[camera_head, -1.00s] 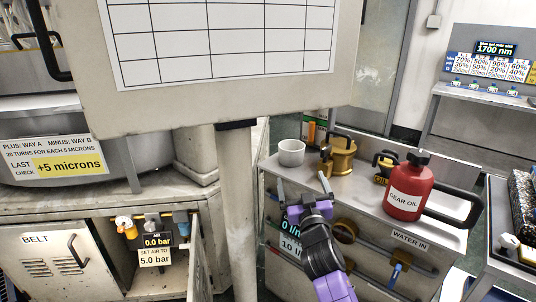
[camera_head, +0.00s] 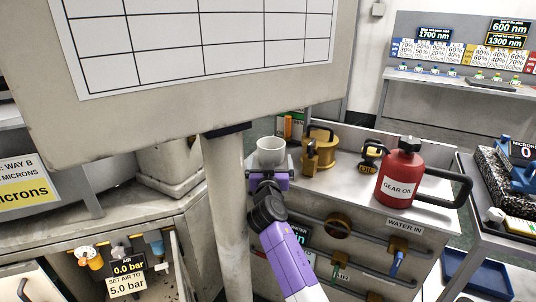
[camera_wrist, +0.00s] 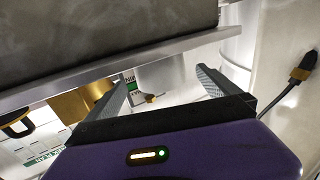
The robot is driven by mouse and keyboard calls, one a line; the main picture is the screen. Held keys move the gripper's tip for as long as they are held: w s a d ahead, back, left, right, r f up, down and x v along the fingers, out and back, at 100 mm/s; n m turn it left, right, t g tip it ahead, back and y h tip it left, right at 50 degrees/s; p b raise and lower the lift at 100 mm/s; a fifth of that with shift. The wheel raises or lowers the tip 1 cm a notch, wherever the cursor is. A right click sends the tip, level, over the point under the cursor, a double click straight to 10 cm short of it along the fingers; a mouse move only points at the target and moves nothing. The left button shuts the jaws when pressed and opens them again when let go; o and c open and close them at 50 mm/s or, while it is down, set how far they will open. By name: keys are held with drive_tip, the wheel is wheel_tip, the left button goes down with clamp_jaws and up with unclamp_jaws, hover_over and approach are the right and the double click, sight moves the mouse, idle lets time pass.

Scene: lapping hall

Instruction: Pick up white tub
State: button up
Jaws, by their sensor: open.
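The white tub (camera_head: 271,149) stands upright on the left end of the grey metal bench top (camera_head: 337,184), just left of the brass can. My gripper (camera_head: 268,166) is at the bench's left end, in front of the tub in the head view, with its fingers apart and the tub's lower part behind it. In the wrist view my gripper (camera_wrist: 166,84) shows two spread fingers with nothing clearly held. A pale shape lies between them; I cannot tell if it is the tub. Contact with the tub cannot be told.
A brass can (camera_head: 319,154) stands right of the tub, with a red gear oil can (camera_head: 403,178) farther right. A thick post (camera_head: 228,215) rises close left of my gripper, carrying a large white board (camera_head: 190,95) overhead. Pipes and valves line the bench front.

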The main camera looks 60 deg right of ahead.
sight(271, 143)
drive_tip(key=shift+x, duration=3.9)
drive_tip(key=c, duration=1.3)
